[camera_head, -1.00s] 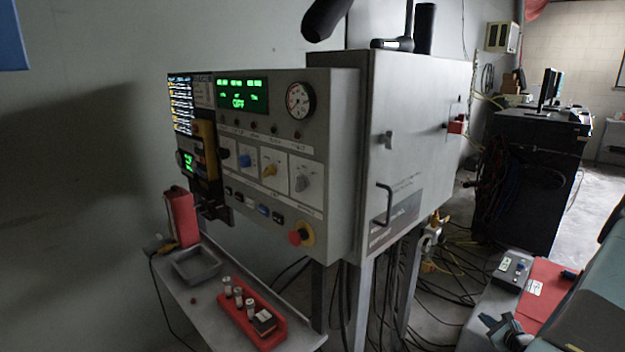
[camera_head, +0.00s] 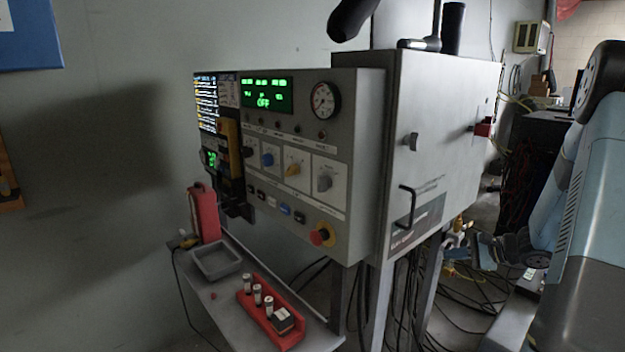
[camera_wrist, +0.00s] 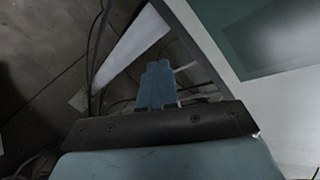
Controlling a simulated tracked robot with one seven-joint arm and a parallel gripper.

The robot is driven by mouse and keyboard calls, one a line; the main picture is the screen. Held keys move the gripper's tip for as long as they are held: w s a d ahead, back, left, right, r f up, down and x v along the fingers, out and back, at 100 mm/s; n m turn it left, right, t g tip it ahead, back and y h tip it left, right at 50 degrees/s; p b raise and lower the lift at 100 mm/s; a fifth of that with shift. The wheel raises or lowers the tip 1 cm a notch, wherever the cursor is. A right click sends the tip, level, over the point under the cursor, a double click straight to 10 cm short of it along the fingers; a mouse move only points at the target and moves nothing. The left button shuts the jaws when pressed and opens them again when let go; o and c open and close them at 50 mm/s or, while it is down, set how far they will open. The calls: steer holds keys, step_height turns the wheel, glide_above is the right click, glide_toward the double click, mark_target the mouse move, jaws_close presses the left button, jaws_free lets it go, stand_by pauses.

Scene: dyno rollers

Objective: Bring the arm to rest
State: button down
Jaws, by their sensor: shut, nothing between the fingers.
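My arm (camera_head: 575,210), light blue and dark grey, stands folded at the right of the head view, its elbow high up. My gripper (camera_head: 478,247) points left, low beside the right side of the grey control cabinet (camera_head: 440,130). In the wrist view my gripper (camera_wrist: 157,72) shows as blue fingers pressed together, with nothing between them. Whether it touches anything near the cabinet cannot be told from the head view.
The control panel (camera_head: 345,150) reads OFF. Below it, a shelf (camera_head: 225,300) bears a grey tray (camera_head: 217,262), a red holder (camera_head: 285,335) with small vials, and a red box (camera_head: 204,215). Loose cables (camera_head: 405,300) hang and lie under the cabinet.

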steer(key=s+a+r+n+g+h, duration=0.3)
steer(key=s+a+r+n+g, duration=0.2)
steer(key=s+a+r+n, duration=0.65)
steer(key=s+a+r+n+t+h, duration=0.1)
steer(key=s+a+r+n+h, duration=0.1)
steer(key=s+r, duration=0.4)
steer(key=s+a+r+n+t+h, duration=0.1)
steer(key=s+a+r+h, duration=0.2)
steer(key=s, duration=0.9)
step_height(320, 180, up, 4)
steer(key=shift+s+f+n+t+h, duration=0.3)
steer(key=shift+s+n+h, duration=0.1)
steer(key=shift+h, duration=0.5)
stand_by(0.8)
steer(key=shift+a, duration=0.1)
